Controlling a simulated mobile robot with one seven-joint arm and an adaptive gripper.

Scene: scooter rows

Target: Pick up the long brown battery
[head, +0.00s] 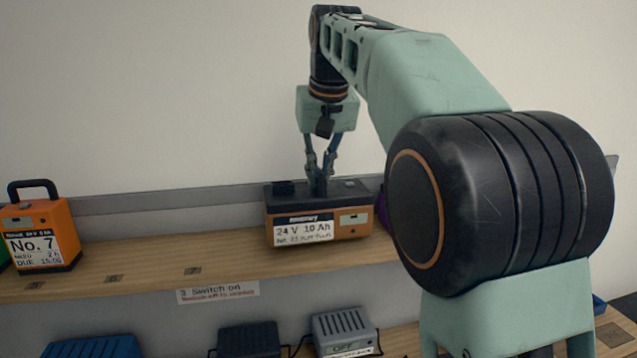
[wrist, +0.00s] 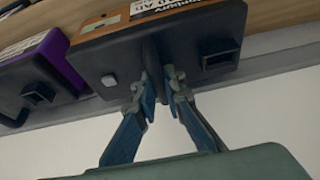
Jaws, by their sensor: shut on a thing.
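The long brown battery (head: 320,222) has a black top and a white label reading "24 V 10 Ah". It is upright at the shelf, right of the head view's middle; I cannot tell whether its base touches the wood. My gripper (head: 319,185) points down from above and is shut on the raised middle part of its top. In the wrist view the fingertips (wrist: 162,85) close on that part, between a small grey button and a dark socket on the battery's black top (wrist: 115,65). The grip point itself is partly hidden by the fingers.
An orange battery (head: 40,235) labelled "No. 7" with a black handle stands at the left. A purple battery (wrist: 60,60) stands close beside the brown one, mostly hidden by my arm in the head view. Grey and dark chargers (head: 343,330) sit below. The shelf (head: 150,265) between the batteries is clear.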

